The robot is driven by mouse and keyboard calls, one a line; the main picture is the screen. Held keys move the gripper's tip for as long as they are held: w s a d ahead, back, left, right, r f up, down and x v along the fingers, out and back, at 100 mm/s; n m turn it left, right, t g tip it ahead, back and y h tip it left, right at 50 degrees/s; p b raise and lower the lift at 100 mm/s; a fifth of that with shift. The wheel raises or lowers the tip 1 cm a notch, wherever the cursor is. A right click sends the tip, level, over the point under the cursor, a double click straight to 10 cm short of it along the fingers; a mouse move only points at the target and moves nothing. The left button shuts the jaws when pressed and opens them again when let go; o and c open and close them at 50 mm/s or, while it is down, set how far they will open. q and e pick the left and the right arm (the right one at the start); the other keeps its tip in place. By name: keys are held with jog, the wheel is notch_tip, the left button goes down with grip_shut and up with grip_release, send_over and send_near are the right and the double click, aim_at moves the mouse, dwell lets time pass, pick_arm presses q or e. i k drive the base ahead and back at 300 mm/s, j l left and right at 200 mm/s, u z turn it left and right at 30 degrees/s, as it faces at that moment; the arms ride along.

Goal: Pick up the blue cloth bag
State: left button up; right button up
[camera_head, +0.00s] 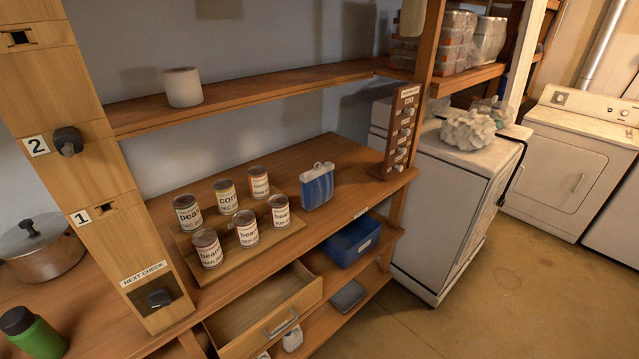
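The blue cloth bag (317,189) stands upright on the wooden counter (345,200), right of the cans. It is blue with a pale top edge and a small light handle or loop on top. Nothing is touching it. Neither of my grippers shows in the head view.
Several labelled cans (246,229) stand on a wooden board left of the bag. A knobbed wooden rack (401,132) stands at the counter's right end. An open drawer (262,312) and a blue bin (351,243) are below. A shelf (260,94) with a white roll (183,87) runs above.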

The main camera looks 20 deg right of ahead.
aim_at(317, 184)
jog(key=l+u, duration=0.25)
jog(key=u, duration=0.15)
jog(key=l+u, duration=0.45)
jog(key=l, duration=0.55)
jog(key=l+u, duration=0.1)
jog(key=l, duration=0.6)
jog(key=k+l+u, duration=0.1)
jog(key=l, duration=0.55)
jog(key=l+u, duration=0.1)
jog(key=l, duration=0.6)
jog(key=k, duration=0.05)
